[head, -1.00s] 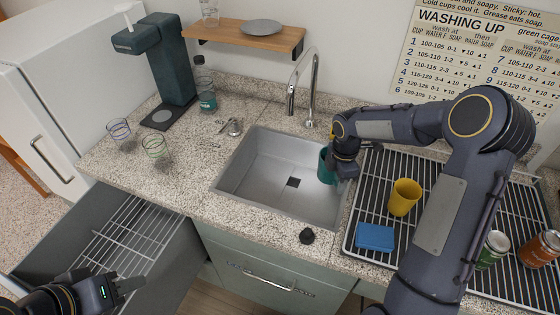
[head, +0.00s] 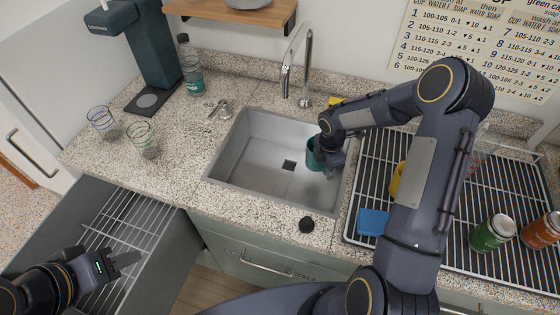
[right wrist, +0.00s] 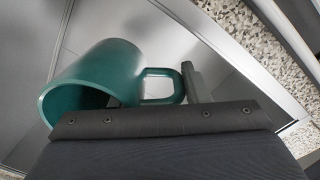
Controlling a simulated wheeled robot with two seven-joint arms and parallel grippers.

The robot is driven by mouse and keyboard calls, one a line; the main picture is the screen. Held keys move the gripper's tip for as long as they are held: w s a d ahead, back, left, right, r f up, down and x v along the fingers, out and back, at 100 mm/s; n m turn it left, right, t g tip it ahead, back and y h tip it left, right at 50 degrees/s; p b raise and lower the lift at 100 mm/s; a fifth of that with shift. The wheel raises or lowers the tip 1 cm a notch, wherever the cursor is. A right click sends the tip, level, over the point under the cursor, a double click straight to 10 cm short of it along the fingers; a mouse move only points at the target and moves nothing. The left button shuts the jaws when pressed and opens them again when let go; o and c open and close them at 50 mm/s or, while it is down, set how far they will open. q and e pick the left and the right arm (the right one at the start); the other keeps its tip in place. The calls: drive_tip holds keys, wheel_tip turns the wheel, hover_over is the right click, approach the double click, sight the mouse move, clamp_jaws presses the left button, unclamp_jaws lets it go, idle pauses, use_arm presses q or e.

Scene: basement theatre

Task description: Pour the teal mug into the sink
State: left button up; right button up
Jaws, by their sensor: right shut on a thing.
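The teal mug (head: 314,153) is at the right side of the sink (head: 262,190), over the basin. My right gripper (head: 328,160) is shut on it. In the right wrist view the mug (right wrist: 95,80) lies tilted on its side, mouth toward the lower left, with its handle (right wrist: 160,85) at the gripper's fingers (right wrist: 190,85). Its contents cannot be seen. My left gripper (head: 125,262) is at the lower left, over the open drawer with a wire rack; its finger gap is hard to make out.
A tap (head: 304,70) stands behind the sink. A rack at right holds a yellow cup (head: 396,180), a blue sponge (head: 372,222) and cans (head: 492,233). Two glasses (head: 142,138) stand on the left counter. A black stopper (head: 306,224) lies at the sink's front edge.

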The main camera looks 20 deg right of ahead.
drive_tip(key=shift+a+h+b, duration=0.4)
drive_tip(key=shift+h+b, duration=0.2)
drive_tip(key=shift+b, duration=0.4)
drive_tip(key=a+r+t+h+b, duration=0.1)
drive_tip(key=a+r+h+b, duration=0.4)
drive_tip(key=h, duration=0.8)
drive_tip(key=shift+s+a+r+h+b, duration=0.2)
drive_tip(key=shift+s+r+h+b, duration=0.1)
drive_tip(key=shift+r+b, duration=0.85)
drive_tip(key=shift+a+r+h, duration=0.15)
drive_tip(key=shift+a+h, duration=0.25)
drive_tip(key=shift+a+r+t+h, duration=0.2)
drive_tip(key=shift+a+r+h, duration=0.1)
drive_tip(key=shift+h, duration=0.35)
drive_tip(key=shift+a+r+t+h, duration=0.15)
drive_tip(key=shift+r+t+h, duration=0.1)
drive_tip(key=shift+h, duration=0.4)
